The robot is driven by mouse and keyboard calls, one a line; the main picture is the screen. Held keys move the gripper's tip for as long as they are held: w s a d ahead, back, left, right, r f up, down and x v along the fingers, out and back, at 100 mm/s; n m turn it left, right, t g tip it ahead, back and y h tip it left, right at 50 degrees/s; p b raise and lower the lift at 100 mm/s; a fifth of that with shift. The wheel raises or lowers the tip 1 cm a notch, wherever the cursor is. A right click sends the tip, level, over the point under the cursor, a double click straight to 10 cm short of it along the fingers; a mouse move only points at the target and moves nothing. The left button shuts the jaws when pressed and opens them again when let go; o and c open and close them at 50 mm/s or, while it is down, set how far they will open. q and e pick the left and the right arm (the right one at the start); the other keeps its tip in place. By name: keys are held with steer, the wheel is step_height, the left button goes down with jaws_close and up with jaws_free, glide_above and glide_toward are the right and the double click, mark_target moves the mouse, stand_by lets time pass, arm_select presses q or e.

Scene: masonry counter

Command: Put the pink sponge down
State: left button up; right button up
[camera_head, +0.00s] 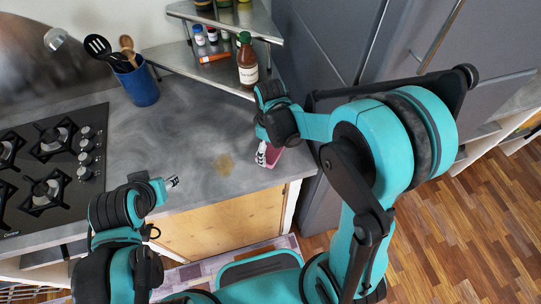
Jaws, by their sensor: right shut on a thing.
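The pink sponge (274,157) shows at the right end of the grey counter, near its front corner. My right gripper (264,152) is shut on the sponge and hides part of it. Whether the sponge touches the counter I cannot tell. My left gripper (172,183) is at the counter's front edge, left of the sponge and well apart from it. Its fingers are small in view, and I cannot tell whether they are open.
A gas hob (50,170) lies at the left. A blue utensil cup (139,84) stands at the back.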

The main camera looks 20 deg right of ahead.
mark_target(270, 150)
step_height(270, 150, down, 3)
steer(key=shift+r+b, duration=0.2)
steer(key=shift+b, duration=0.2)
steer(key=shift+f, duration=0.35)
steer(key=shift+f, duration=0.15)
steer(key=o, duration=1.3)
